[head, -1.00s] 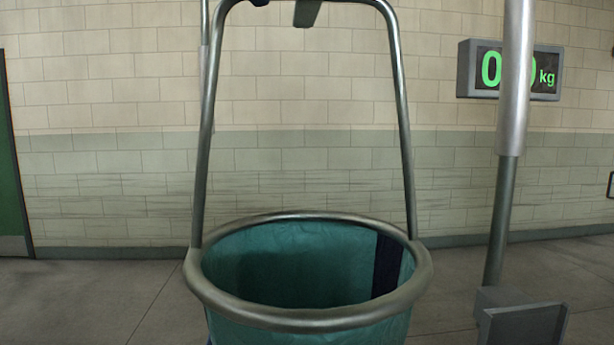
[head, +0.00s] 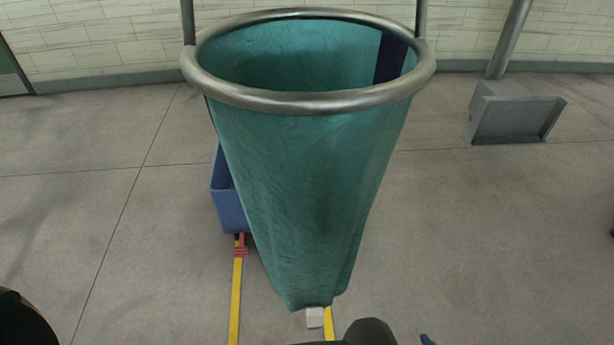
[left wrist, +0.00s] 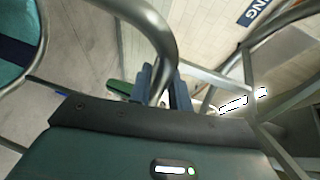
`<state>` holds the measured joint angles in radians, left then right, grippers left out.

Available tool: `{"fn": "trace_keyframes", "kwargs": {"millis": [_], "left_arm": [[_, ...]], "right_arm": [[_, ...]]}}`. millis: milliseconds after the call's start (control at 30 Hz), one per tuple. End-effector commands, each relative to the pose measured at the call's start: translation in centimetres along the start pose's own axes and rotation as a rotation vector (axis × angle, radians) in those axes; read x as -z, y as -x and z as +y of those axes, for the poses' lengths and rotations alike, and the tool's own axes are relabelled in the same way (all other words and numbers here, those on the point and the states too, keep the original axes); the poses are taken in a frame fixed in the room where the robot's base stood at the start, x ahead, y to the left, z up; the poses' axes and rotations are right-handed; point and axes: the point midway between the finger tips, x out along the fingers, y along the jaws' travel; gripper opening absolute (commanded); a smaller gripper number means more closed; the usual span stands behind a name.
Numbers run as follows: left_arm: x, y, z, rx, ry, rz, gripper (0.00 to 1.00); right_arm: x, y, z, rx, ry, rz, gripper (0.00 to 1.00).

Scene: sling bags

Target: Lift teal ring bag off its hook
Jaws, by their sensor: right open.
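The teal bag (head: 310,180) hangs open-mouthed from a thick metal ring (head: 305,103), tapering to a narrow bottom above the floor. Two bail uprights (head: 188,22) rise from the ring; their top and the hook are out of the head view. Part of the teal bag (left wrist: 12,62) shows at the left wrist view's left edge. There my left gripper (left wrist: 163,85) has its blue fingers either side of a bent metal tube (left wrist: 150,22); I cannot tell whether they press on it. Of my right gripper (head: 428,340), only a blue tip shows at the bottom edge, away from the bag.
A blue bin (head: 229,200) stands behind the bag at left. Yellow strips (head: 236,290) run along the floor. A grey box-shaped base (head: 515,115) with a post stands at right.

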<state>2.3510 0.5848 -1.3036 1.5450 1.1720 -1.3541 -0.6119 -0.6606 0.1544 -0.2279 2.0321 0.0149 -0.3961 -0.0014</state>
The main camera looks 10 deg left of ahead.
Motion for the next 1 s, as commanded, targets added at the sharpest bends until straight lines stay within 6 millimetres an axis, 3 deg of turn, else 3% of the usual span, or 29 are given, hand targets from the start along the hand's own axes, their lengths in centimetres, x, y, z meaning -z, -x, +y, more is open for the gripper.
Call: {"fn": "trace_keyframes", "kwargs": {"millis": [233, 1000], "left_arm": [[0.02, 0.04, -0.01, 0.000, 0.000, 0.000, 0.00], [0.03, 0.03, 0.01, -0.001, -0.001, 0.001, 0.00]], "right_arm": [[-0.05, 0.05, -0.24, 0.005, -0.001, -0.001, 0.52], [-0.24, 0.20, -0.30, 0.005, -0.003, -0.005, 0.52]]}}
